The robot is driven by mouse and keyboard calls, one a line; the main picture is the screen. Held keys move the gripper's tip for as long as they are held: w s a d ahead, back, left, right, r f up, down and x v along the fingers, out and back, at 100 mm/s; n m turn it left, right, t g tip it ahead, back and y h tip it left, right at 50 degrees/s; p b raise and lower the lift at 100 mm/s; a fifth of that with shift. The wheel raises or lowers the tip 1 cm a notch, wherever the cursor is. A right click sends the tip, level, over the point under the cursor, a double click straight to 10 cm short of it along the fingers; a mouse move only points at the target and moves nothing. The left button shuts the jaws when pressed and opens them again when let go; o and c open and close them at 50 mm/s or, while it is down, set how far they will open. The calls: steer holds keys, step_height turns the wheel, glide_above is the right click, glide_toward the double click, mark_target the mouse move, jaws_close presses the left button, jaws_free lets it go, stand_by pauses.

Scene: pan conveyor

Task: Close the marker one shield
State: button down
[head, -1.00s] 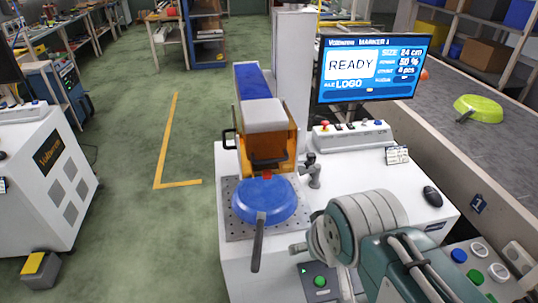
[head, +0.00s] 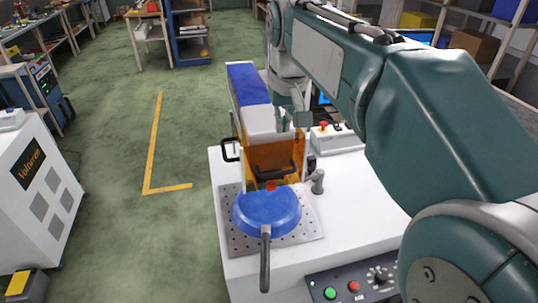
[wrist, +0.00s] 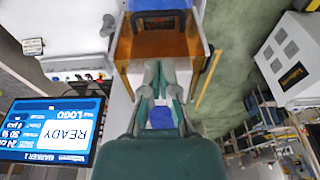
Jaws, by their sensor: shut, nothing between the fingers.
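The marker one shield (head: 258,155) is orange and see-through, with a black handle (head: 290,170) at its front. It sits under the grey-and-blue marker head (head: 249,85) at the rear of the blue pan (head: 266,210), and most of the pan shows uncovered. Contact cannot be told.
The pan rests on a perforated plate (head: 238,243), its handle pointing to the front. A small post (head: 318,182) stands right of the shield. A button panel (head: 345,288) is at the front. The monitor (wrist: 50,130) reads READY in the wrist view.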

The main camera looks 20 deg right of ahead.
mark_target(277, 174)
steer(key=w+f, duration=0.1)
steer(key=f, duration=0.3)
steer(key=w+f, duration=0.1)
steer(key=f, duration=0.8)
steer(key=shift+w+f, duration=0.35)
steer(key=shift+w, duration=0.05)
step_height(277, 174, down, 14)
steer(key=shift+s, duration=0.25)
steer(key=shift+r, duration=0.1)
